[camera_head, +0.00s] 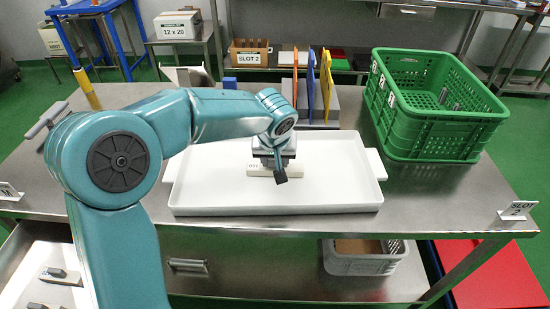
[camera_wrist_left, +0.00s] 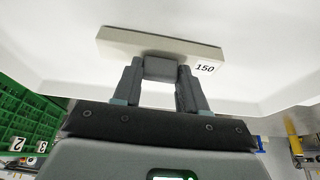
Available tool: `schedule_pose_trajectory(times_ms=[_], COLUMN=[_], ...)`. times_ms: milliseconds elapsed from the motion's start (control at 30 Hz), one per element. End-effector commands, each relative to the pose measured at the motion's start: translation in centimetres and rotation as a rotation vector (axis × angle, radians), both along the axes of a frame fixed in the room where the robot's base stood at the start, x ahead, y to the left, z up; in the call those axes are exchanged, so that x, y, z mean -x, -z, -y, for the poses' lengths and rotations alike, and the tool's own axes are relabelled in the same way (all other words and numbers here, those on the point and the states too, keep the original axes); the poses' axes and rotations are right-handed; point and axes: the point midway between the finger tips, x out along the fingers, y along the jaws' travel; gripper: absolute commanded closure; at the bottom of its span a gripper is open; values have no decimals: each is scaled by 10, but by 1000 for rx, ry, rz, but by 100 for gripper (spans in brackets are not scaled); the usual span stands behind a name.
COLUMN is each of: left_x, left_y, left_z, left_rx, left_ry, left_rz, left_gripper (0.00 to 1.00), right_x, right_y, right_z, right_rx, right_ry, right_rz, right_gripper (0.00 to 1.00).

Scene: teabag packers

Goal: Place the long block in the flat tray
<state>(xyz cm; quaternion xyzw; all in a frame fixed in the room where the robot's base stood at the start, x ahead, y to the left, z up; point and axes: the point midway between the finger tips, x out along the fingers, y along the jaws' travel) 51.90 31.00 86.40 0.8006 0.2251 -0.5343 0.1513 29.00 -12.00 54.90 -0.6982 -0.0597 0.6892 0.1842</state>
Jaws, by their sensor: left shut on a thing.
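The long block (camera_head: 258,171) is cream with a grey knob and lies over the floor of the white flat tray (camera_head: 215,203), near the tray's middle. In the left wrist view the block (camera_wrist_left: 125,40) shows a "150" label at its right end. My left gripper (camera_head: 279,166) is shut on the block's grey knob; the wrist view shows the fingers (camera_wrist_left: 160,80) on either side of it. The block looks level and at or very near the tray floor; I cannot tell whether it touches. My right gripper is not in view.
A green crate (camera_head: 436,143) stands on the steel table right of the tray. Upright coloured dividers (camera_head: 310,90) stand behind it. An open drawer (camera_head: 20,260) at lower left holds another knobbed block (camera_head: 60,276). A grey basket (camera_head: 362,262) is below the table.

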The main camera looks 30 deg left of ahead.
Motion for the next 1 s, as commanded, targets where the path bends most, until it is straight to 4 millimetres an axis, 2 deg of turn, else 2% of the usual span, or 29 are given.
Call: schedule_pose_trajectory(times_ms=[33,67,100,133,400,533,800,1000], left_x=[0,0,0,0,0,1,21,33], left_y=[3,2,2,2,1,-8,-65,-100], left_z=[0,0,0,0,0,1,13,21], left_rx=[0,0,0,0,0,0,0,0], left_ry=[0,0,0,0,0,0,1,1], left_rz=[0,0,0,0,0,2,6,4], left_gripper=[90,52,39,33,33,33,33,33], right_x=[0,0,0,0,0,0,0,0], right_y=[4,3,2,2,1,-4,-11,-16], right_z=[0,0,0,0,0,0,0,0], right_rx=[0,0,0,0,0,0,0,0], right_ry=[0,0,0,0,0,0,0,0], right_rz=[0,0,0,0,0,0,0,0], right_gripper=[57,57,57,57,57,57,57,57])
